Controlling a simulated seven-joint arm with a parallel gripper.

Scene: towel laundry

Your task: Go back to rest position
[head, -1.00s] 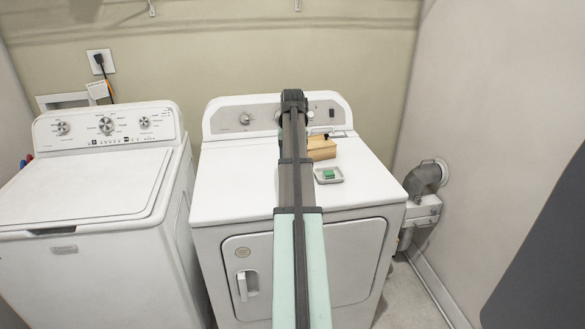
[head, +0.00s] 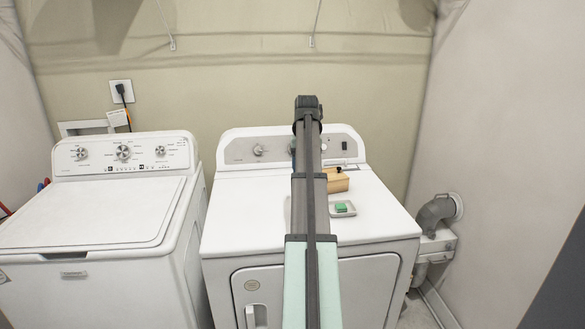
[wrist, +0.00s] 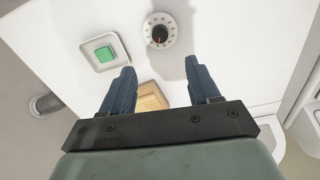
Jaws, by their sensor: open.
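My gripper (wrist: 160,82) is open in the wrist view, its two blue fingers apart with nothing held between them. It hangs above the white top of the right-hand machine. In the head view my arm stretches forward over that machine (head: 232,215) and hides most of the gripper. A wooden box (wrist: 151,96) shows between and beyond the fingers; it is partly hidden by the arm in the head view (head: 338,184). A green block (wrist: 105,54) lies in a small pale dish beyond the left finger; it also shows in the head view (head: 341,208).
A round white dial-like object (wrist: 161,18) lies beyond the fingers. A white washer (head: 90,215) stands at the left, its lid clear. A wall and grey duct (head: 432,214) are at the right. A control panel (head: 240,150) rises behind the dryer top.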

